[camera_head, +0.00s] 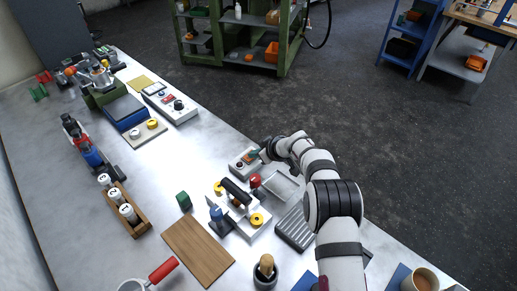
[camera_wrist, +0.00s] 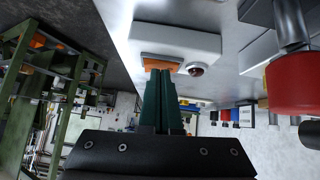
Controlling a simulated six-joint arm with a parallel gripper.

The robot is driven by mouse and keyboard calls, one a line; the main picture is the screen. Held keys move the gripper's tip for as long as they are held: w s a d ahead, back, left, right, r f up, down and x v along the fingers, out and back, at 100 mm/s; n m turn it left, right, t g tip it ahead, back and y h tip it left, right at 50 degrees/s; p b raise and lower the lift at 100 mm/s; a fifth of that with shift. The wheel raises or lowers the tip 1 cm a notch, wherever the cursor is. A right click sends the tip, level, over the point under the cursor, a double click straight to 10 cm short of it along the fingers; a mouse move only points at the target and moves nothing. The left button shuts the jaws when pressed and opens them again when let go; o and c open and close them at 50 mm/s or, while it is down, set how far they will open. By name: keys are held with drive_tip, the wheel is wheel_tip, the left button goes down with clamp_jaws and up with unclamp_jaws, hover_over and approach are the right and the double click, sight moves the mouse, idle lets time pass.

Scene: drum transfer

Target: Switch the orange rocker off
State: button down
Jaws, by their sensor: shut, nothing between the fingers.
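The orange rocker (camera_wrist: 162,61) is set in the face of a pale switch box (camera_wrist: 190,42) in the wrist view. A small dark round knob (camera_wrist: 196,70) sits beside it on the same box. My gripper (camera_wrist: 160,73) has its green fingers shut together and empty. Their tips overlap the edge of the rocker; I cannot tell whether they touch it. In the head view the box (camera_head: 238,165) stands near the bench's far edge, with my gripper (camera_head: 254,155) over its right end. There the rocker is mostly hidden, and its tilt is unclear.
A red knob (camera_head: 256,180) on a post stands close to the box; it looms at right in the wrist view (camera_wrist: 300,84). Bare bench (camera_head: 190,150) lies left of the box.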

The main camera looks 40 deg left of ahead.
drive_tip(key=r, duration=0.4)
drive_tip(key=shift+s+r, duration=0.15)
drive_tip(key=shift+s, duration=0.1)
drive_tip(key=s+d+r+m, duration=0.1)
drive_tip(key=d+r+m, duration=0.3)
drive_tip(key=d+r, duration=1.05)
drive_tip(key=s+d+r+m+h, duration=0.15)
drive_tip(key=s+d+m, duration=0.25)
drive_tip(key=d, duration=0.5)
drive_tip(key=s+d+r+m+h, duration=0.1)
drive_tip(key=s+d+m+h, duration=0.2)
drive_tip(key=d, duration=0.6)
drive_tip(key=s+d+f+m+h, duration=0.2)
drive_tip(key=s+d+f+m, duration=0.1)
drive_tip(key=s+d+m, duration=1)
drive_tip(key=s+d, duration=0.3)
drive_tip(key=s, duration=0.2)
drive_tip(key=shift+s+d+f+g+h, duration=0.15)
drive_tip(key=shift+d+f+g+h, duration=0.1)
drive_tip(key=shift+d+g+h, duration=0.15)
